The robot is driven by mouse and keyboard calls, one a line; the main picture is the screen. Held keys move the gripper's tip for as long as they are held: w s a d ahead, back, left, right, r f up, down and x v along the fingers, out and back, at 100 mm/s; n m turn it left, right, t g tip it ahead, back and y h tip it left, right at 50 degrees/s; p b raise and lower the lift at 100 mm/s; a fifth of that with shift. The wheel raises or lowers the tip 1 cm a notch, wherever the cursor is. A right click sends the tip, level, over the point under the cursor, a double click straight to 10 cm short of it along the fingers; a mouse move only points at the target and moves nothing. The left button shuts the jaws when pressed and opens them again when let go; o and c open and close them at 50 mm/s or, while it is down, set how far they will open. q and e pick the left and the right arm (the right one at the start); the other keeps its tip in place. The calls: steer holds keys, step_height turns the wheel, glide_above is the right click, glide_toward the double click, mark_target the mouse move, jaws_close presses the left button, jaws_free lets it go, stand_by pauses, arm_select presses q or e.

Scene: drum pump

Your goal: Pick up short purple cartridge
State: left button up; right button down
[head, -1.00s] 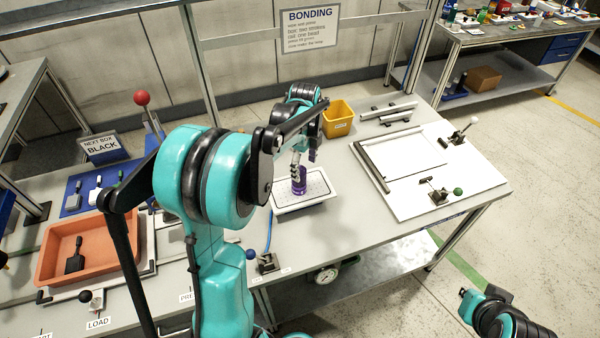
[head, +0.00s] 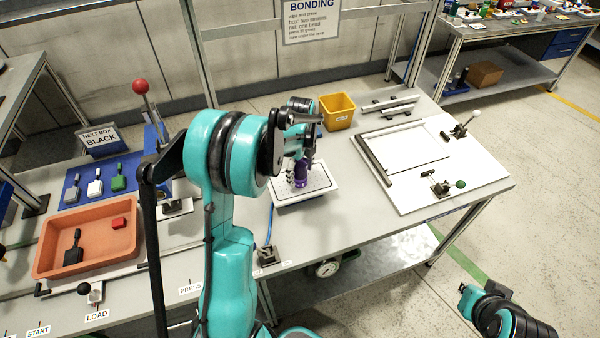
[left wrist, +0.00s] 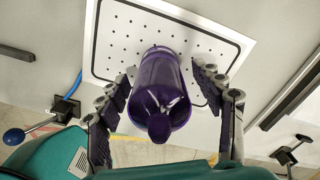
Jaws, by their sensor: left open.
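The short purple cartridge (head: 301,172) stands on the white perforated tray (head: 318,194) on the bench. In the left wrist view the cartridge (left wrist: 160,90) sits between the two spread fingers of my left gripper (left wrist: 165,92), with gaps visible on both sides. The white perforated tray (left wrist: 112,45) lies behind it. In the head view my left gripper (head: 298,165) is at the cartridge and partly hides it. My right arm shows at the lower right, but its fingertips cannot be made out clearly.
A yellow bin (head: 337,112) stands behind the tray. A white board with a frame (head: 410,155) and toggle clamps lies to the right. An orange tray (head: 92,240) is at the left. A blue hose (head: 268,228) runs beside the perforated tray.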

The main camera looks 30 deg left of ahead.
arm_select(q)
steer(key=c, duration=1.4)
steer(key=shift+r, duration=0.15)
